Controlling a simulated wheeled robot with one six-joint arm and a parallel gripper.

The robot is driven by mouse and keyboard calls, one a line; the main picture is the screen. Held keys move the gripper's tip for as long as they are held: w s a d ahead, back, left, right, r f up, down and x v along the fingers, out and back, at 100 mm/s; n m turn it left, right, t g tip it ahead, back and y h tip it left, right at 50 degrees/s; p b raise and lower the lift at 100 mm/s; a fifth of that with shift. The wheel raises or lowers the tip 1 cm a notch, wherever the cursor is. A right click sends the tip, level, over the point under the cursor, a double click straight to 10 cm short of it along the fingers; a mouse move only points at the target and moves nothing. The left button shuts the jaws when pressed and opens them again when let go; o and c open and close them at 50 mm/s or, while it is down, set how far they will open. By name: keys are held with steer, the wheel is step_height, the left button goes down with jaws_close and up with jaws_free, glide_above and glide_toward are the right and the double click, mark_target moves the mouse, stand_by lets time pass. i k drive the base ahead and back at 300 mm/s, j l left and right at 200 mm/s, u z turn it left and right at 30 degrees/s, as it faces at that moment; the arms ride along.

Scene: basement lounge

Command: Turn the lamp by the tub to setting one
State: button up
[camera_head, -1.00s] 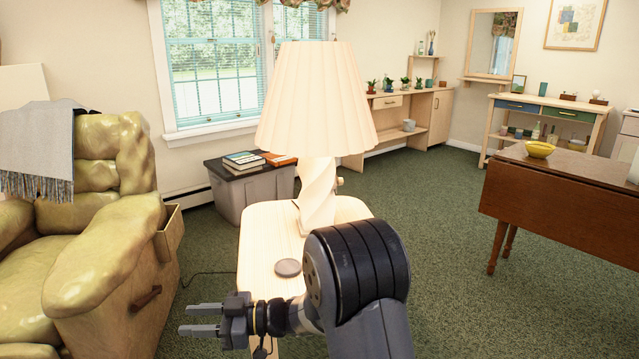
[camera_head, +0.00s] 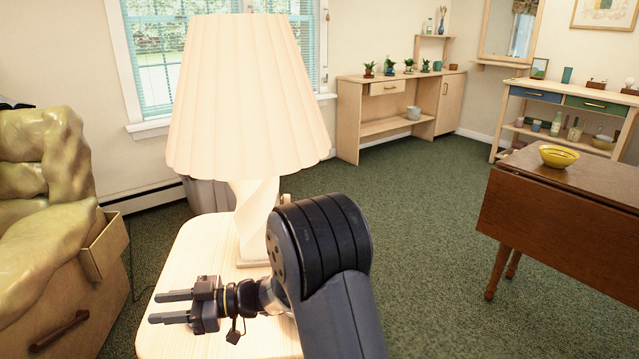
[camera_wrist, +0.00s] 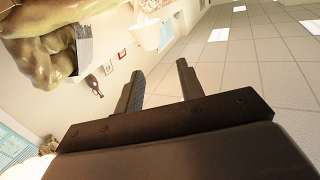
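The lamp (camera_head: 246,95) stands upright on a pale wooden side table (camera_head: 190,262). It has a pleated cream shade that looks lit and a white twisted base (camera_head: 252,205). A small knob-like part (camera_head: 285,198) shows at the right of the base, just above my arm; its setting cannot be read. My gripper (camera_head: 172,307) is over the front of the table, in front of and left of the lamp base, pointing left. Its fingers are apart with nothing between them. They also show apart and empty in the wrist view (camera_wrist: 160,82). The lamp is not in the wrist view.
The grey tub (camera_head: 205,194) is behind the lamp, mostly hidden by it. A brown drop-leaf table (camera_head: 560,215) with a yellow bowl (camera_head: 558,156) stands right. Green carpet between is clear.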

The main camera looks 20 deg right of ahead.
mark_target(285, 198)
steer(key=i+l, duration=0.15)
steer(key=l, duration=0.25)
steer(key=i+l, duration=0.15)
steer(key=l, duration=0.25)
steer(key=i+l, duration=0.2)
steer(key=l, duration=0.2)
steer(key=i+l, duration=0.15)
steer(key=l, duration=0.25)
steer(key=i+l, duration=0.15)
steer(key=l, duration=0.2)
steer(key=i+l, duration=0.15)
steer(key=l, duration=0.25)
